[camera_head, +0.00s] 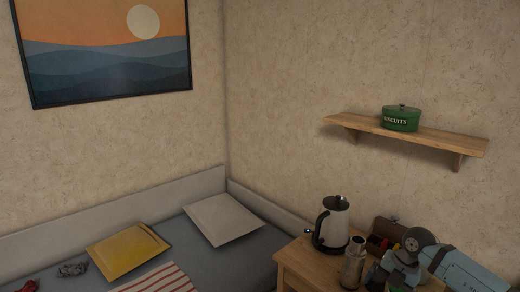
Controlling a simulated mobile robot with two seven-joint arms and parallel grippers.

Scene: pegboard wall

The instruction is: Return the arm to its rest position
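My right arm shows at the lower right, with pale blue links and a dark round joint. It bends down over the right part of the wooden table (293,262), beside a silver flask-like cylinder (353,264). The fingers of my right gripper cannot be made out; the arm's lower end runs to the bottom edge. I see nothing held. My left arm and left gripper are not in the picture.
A white and black kettle (332,222) and a brown box (383,233) with red and dark contents stand near the arm. A green biscuit tin (401,118) sits on the wall shelf (440,138). Left is a bed (190,250) with a yellow cushion (127,250) and a white cushion (223,218).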

